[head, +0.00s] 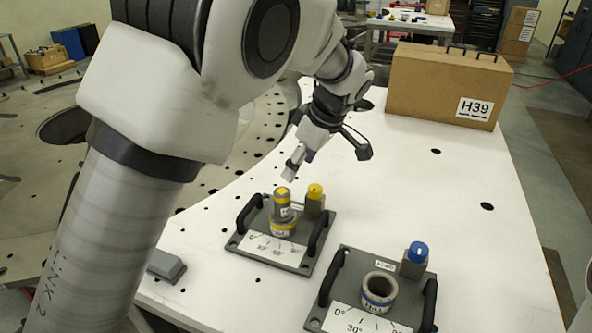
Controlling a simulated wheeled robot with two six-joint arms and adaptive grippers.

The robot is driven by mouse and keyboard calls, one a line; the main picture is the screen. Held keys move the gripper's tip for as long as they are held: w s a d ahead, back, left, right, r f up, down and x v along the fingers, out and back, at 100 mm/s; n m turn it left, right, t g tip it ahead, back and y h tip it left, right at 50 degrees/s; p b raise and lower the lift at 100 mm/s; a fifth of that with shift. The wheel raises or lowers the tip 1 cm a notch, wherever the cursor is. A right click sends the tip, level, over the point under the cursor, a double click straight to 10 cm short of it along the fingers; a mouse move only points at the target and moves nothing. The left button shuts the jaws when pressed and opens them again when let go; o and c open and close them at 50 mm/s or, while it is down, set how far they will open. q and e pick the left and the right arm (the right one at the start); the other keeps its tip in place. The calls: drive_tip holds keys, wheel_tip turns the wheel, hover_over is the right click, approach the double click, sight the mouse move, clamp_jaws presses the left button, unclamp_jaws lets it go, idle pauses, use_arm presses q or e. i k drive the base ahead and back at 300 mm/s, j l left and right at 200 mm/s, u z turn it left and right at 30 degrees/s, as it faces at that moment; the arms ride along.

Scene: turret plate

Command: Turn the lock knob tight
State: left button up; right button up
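Two grey base plates lie on the white table. The left plate (235,240) carries a yellow lock knob (315,191) on a small block. Beside it, a grey cylindrical plug with a yellow top (282,207) stands upright in a yellow-banded ring. The right plate (341,286) carries a blue lock knob (418,251) and an open, blue-banded ring (379,289). My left gripper (293,168) points down above and behind the left plate, apart from the yellow knob. Its fingers are small and seen edge-on, so their opening is unclear. My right gripper is not visible.
Black handles (319,233) rise at the sides of both plates. A small grey block (166,266) lies at the table's left edge. A cardboard box marked H39 (440,85) stands at the back. The table's right side is clear apart from dark holes.

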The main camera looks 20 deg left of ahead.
sight(316, 191)
drive_tip(key=k, duration=1)
